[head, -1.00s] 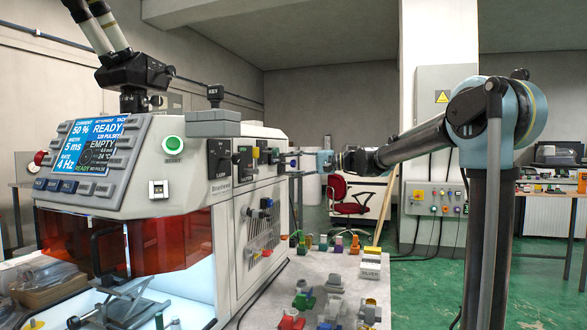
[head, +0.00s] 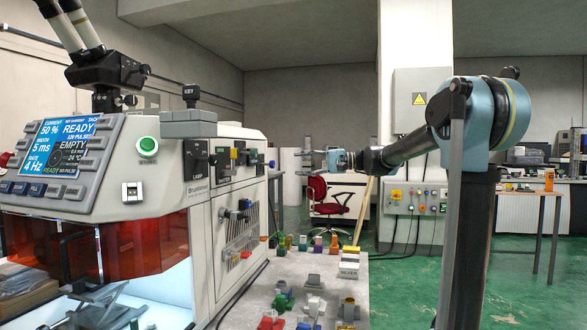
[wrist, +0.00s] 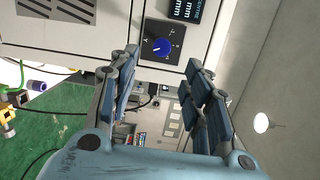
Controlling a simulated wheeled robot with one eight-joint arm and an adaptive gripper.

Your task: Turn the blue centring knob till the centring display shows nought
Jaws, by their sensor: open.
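The blue centring knob (wrist: 162,46) sits on a dark square plate on the machine's pale face in the wrist view. A pointer line and small marks show on the plate. Above it is the dark display (wrist: 186,10), cut off by the top edge; its turned lettering is too small to read for sure. My gripper (wrist: 163,58) is open and empty, its two blue fingers apart with the knob showing between and beyond them. In the head view my gripper (head: 312,162) stands clear of the machine's right end, pointing left at it.
The machine (head: 225,185) fills the left, with its READY screen (head: 65,145) and several side knobs. A bench (head: 310,265) with small coloured parts lies below my gripper. A red chair (head: 328,195) and a pillar (head: 415,60) stand behind. Open space surrounds my gripper.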

